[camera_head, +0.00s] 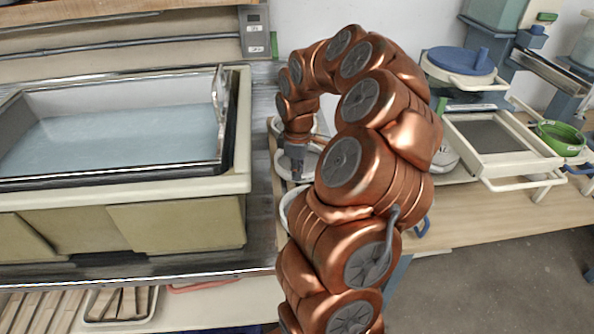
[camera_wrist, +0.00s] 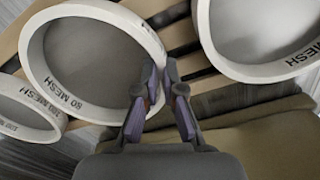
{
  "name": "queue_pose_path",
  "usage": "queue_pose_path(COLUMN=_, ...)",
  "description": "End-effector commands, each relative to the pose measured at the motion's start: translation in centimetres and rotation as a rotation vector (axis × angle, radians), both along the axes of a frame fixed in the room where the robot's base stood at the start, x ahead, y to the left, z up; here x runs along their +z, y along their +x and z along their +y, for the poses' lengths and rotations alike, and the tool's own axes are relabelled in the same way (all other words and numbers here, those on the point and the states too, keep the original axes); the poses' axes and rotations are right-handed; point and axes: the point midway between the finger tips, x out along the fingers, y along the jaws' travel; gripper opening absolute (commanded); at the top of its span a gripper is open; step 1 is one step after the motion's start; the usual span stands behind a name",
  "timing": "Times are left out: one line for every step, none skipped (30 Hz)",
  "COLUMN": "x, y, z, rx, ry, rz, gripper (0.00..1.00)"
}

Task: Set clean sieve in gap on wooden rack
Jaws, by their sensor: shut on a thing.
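My gripper (camera_wrist: 162,88) is shut on the near right rim of a white ring-shaped sieve (camera_wrist: 92,12) marked "80 MESH" in the wrist view. This sieve lies over the slats of the wooden rack (camera_wrist: 190,64); I cannot tell whether it rests on them or is just above. A second white sieve (camera_wrist: 250,72), also marked MESH, is to its right. A third sieve (camera_wrist: 30,133) lies at lower left, its number hard to read. In the head view my gripper (camera_head: 295,172) points down among white sieve rims (camera_head: 285,160), mostly hidden by my copper arm.
A sink basin (camera_head: 240,130) of pale water stands on the left. On the right, the wooden table (camera_head: 470,215) bears a framed screen (camera_head: 487,135), a blue-lidded bucket (camera_head: 460,62) and a green bowl (camera_head: 558,138). Wooden bars and a tray (camera_head: 120,303) are on a lower shelf.

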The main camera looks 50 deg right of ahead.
Motion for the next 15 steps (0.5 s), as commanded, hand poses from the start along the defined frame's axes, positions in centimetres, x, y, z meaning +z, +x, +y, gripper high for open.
queue_pose_path(x=-0.15, y=0.01, z=0.00, rx=0.000, ry=0.000, rz=0.000, gripper=0.00)
queue_pose_path(x=-0.18, y=0.01, z=0.01, rx=0.000, ry=0.000, rz=0.000, gripper=0.08)
queue_pose_path(x=-0.11, y=0.01, z=0.02, rx=0.001, ry=0.000, rz=0.000, gripper=0.12)
queue_pose_path(x=-0.11, y=0.01, z=0.02, rx=0.001, ry=0.000, rz=0.000, gripper=0.15)
queue_pose_path(x=-0.10, y=0.01, z=0.02, rx=0.001, ry=0.000, rz=0.000, gripper=0.18)
queue_pose_path(x=-0.10, y=0.01, z=0.02, rx=0.001, ry=0.000, rz=0.000, gripper=0.23)
queue_pose_path(x=-0.10, y=0.02, z=0.02, rx=0.001, ry=0.000, rz=0.000, gripper=0.26)
queue_pose_path(x=-0.10, y=0.02, z=0.02, rx=0.001, ry=0.000, rz=0.000, gripper=0.29)
queue_pose_path(x=-0.10, y=0.02, z=0.02, rx=0.001, ry=0.000, rz=0.000, gripper=0.32)
queue_pose_path(x=-0.10, y=0.02, z=0.02, rx=0.001, ry=0.000, rz=0.000, gripper=0.32)
queue_pose_path(x=-0.10, y=0.02, z=0.02, rx=0.001, ry=0.000, rz=0.000, gripper=0.32)
queue_pose_path(x=-0.10, y=0.02, z=0.03, rx=0.001, ry=0.000, rz=0.000, gripper=0.32)
queue_pose_path(x=-0.10, y=0.02, z=0.03, rx=0.001, ry=0.000, rz=0.000, gripper=0.32)
queue_pose_path(x=-0.11, y=0.02, z=0.03, rx=0.001, ry=0.000, rz=0.000, gripper=0.32)
queue_pose_path(x=-0.11, y=0.02, z=0.03, rx=0.001, ry=0.000, rz=0.000, gripper=0.32)
